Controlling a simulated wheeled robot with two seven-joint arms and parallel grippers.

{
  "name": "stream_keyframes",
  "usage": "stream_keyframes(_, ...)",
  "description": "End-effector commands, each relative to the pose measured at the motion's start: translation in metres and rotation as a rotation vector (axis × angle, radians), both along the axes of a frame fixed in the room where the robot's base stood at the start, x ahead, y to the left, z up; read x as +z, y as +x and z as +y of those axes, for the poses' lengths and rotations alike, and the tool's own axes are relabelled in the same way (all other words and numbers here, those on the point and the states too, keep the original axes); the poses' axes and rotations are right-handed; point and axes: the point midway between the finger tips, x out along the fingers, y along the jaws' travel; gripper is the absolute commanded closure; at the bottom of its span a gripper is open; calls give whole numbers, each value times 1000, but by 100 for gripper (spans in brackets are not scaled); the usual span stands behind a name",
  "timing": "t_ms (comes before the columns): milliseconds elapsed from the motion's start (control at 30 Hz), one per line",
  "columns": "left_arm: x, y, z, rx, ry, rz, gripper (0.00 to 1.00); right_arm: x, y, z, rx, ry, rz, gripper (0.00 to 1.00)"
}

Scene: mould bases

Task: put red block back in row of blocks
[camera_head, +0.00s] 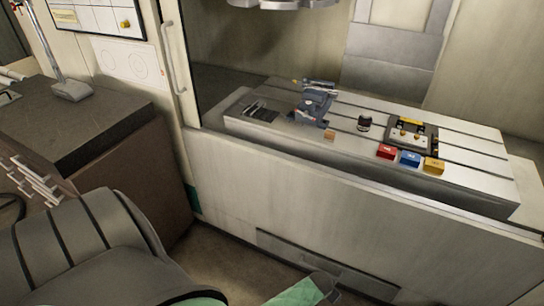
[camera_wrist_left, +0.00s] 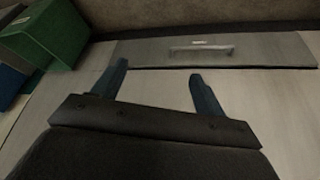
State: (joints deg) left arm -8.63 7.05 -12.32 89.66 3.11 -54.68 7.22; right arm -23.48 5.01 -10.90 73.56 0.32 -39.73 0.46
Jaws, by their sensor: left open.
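The red block (camera_head: 387,152) sits near the front edge of the slotted machine table (camera_head: 470,160), at the left end of a short row. Beside it in the row are a blue block (camera_head: 410,158) and a yellow block (camera_head: 433,166). My left gripper (camera_wrist_left: 159,70) shows in the left wrist view, with its two dark fingers apart and nothing between them. A pale panel lies beyond the fingers, and no block of the row shows there. My right gripper is not seen.
Behind the row is a dark fixture (camera_head: 413,131); left of it stand a black cylinder (camera_head: 364,123), a small orange block (camera_head: 329,135) and a blue-grey vise (camera_head: 315,103). The machine's front wall (camera_head: 300,195) rises before the table. A green box (camera_wrist_left: 48,35) shows in the wrist view.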

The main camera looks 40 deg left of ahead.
Motion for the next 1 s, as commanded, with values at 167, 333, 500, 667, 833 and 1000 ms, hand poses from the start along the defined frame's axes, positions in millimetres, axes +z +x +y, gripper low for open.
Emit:
stream_keyframes(167, -102, -114, 7, -31, 28, 111, 28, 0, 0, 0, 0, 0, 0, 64)
stream_keyframes(333, -170, -219, 13, -62, 46, 194, 28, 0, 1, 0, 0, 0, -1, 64)
stream_keyframes(500, -204, -287, 16, -85, 58, 244, 28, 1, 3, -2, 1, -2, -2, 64)
stream_keyframes(667, -213, -308, 17, -93, 60, 257, 28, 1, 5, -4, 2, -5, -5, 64)
stream_keyframes(833, -214, -308, 17, -93, 60, 258, 28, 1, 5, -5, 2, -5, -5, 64)
stream_keyframes(1000, -209, -305, 14, -92, 56, 260, 28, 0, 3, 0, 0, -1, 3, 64)
